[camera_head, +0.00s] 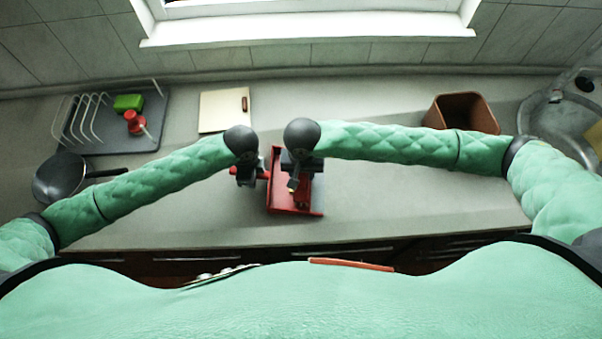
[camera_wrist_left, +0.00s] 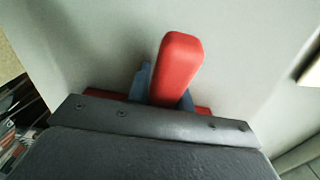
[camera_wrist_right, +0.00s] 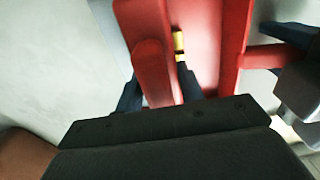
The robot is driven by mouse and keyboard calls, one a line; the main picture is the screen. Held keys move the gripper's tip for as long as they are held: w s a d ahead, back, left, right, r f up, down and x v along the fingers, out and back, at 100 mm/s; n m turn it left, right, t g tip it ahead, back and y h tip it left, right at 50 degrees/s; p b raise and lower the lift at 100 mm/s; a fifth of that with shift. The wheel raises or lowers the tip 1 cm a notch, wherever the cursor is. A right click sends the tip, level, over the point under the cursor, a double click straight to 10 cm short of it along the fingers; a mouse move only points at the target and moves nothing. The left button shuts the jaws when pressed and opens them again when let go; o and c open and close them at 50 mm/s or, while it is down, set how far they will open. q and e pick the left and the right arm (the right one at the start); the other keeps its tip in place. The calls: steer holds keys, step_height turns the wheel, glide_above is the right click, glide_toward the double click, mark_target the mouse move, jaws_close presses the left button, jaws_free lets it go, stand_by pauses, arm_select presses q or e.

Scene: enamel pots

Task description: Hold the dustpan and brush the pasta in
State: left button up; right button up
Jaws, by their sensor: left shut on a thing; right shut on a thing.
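The red dustpan (camera_head: 279,203) lies on the grey counter in front of me. My left gripper (camera_head: 245,177) is shut on its red handle (camera_wrist_left: 178,65), at the pan's left side. My right gripper (camera_head: 298,182) is over the pan, shut on the red brush (camera_wrist_right: 151,70). The brush's lower end is hidden. In the right wrist view a small yellow piece (camera_wrist_right: 179,42), apparently pasta, shows against the red pan beside the brush. I cannot tell whether other pasta is hidden under my grippers.
A dish rack (camera_head: 95,135) with a green sponge (camera_head: 128,102) and a red object (camera_head: 134,122) stands left, near a dark pan (camera_head: 60,178). A cutting board (camera_head: 224,111) lies behind. A brown container (camera_head: 461,112) and sink (camera_head: 560,125) are right. Counter right of the dustpan is clear.

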steer(key=shift+d+r, duration=0.25)
steer(key=shift+r, duration=0.45)
steer(key=shift+d+r, duration=0.2)
steer(key=shift+r, duration=0.55)
steer(key=shift+d+r, duration=0.25)
steer(key=shift+r, duration=0.45)
arm_select(q)
steer(key=o, duration=1)
step_height(320, 180, up, 18)
arm_select(e)
steer(key=shift+s+f, duration=0.1)
steer(key=shift+s, duration=0.05)
